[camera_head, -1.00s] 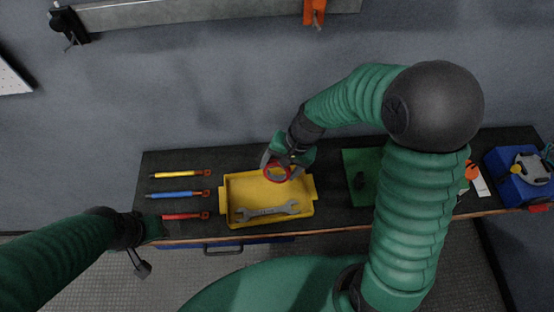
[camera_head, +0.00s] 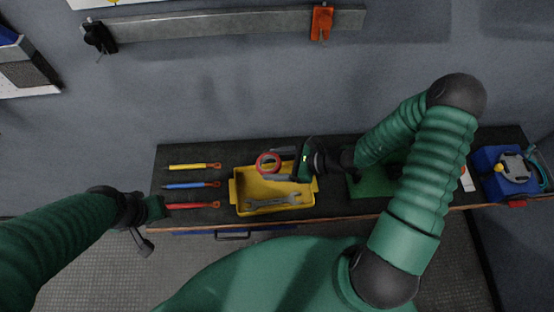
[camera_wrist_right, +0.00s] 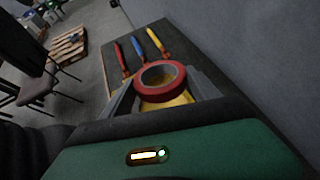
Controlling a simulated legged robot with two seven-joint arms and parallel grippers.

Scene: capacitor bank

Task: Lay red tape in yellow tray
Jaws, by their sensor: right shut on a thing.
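The red tape (camera_head: 258,164) is a ring held between the fingers of my right gripper (camera_head: 273,164). It shows above the far edge of the yellow tray (camera_head: 233,191) in the head view. In the right wrist view the red tape (camera_wrist_right: 162,92) sits between the two grey fingers, with yellow of the tray (camera_wrist_right: 181,101) below it. A grey wrench (camera_head: 273,202) lies in the front part of the tray. My left gripper (camera_head: 153,208) is at the table's left edge, close to the red-handled tool; its fingers are not clear.
Three tools with yellow, blue and red (camera_head: 190,206) handles lie left of the tray. A green mat (camera_head: 372,187) lies to its right, partly under my right arm. A blue box (camera_head: 505,175) stands at the table's right end. A wall rises behind the table.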

